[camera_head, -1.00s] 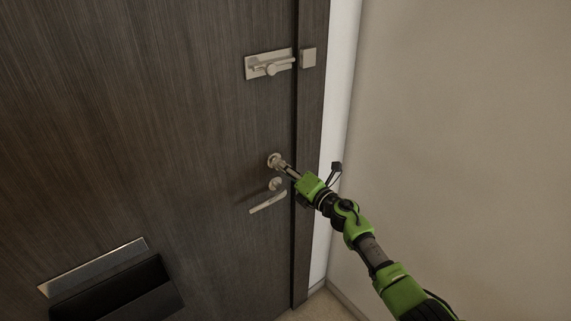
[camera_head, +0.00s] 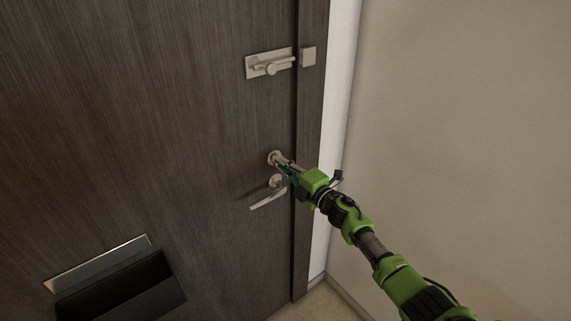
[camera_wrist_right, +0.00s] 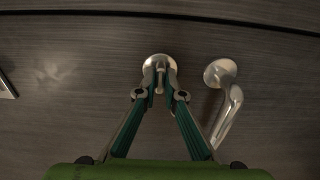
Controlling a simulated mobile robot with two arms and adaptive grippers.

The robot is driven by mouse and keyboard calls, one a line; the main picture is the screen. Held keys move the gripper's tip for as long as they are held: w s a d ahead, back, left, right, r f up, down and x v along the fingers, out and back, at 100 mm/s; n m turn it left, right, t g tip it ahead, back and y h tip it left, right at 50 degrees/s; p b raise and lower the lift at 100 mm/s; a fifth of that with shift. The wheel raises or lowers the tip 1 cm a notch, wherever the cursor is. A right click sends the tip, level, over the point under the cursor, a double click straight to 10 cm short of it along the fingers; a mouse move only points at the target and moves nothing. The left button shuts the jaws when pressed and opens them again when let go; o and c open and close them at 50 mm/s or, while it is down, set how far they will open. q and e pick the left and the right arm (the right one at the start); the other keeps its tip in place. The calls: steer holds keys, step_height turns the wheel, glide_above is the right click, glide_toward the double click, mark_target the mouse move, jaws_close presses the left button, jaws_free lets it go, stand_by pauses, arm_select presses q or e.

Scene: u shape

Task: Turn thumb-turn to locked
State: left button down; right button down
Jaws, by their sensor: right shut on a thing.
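The thumb-turn is a round metal rose with a small knob on the dark wood door, above the lever handle. In the head view its rose (camera_head: 273,157) shows at my right gripper's tips. In the right wrist view the thumb-turn (camera_wrist_right: 159,68) sits between the two fingertips. My right gripper (camera_head: 282,162) is shut on the thumb-turn's knob, one finger on each side; it also shows in the right wrist view (camera_wrist_right: 159,90). The fingers partly hide the knob, so its exact angle is hard to tell. My left gripper is not in view.
A lever handle (camera_head: 268,198) is just below the thumb-turn, close to my right gripper. A slide bolt (camera_head: 268,63) with its keeper (camera_head: 308,57) is higher up. A black box (camera_head: 120,290) is on the door at lower left. A beige wall (camera_head: 460,130) stands at right.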

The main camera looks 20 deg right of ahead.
steer(key=shift+w+d+r, duration=0.15)
steer(key=shift+d+r, duration=0.25)
steer(key=shift+r, duration=0.05)
steer(key=c, duration=2.2)
jaws_free()
steer(key=shift+o, duration=0.3)
steer(key=shift+d+f, duration=0.2)
steer(key=shift+f, duration=0.05)
steer(key=shift+a+f, duration=0.1)
steer(key=shift+a, duration=0.05)
steer(key=shift+s, duration=0.2)
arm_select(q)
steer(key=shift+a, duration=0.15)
arm_select(e)
steer(key=v, duration=1.2)
steer(key=shift+w, duration=0.1)
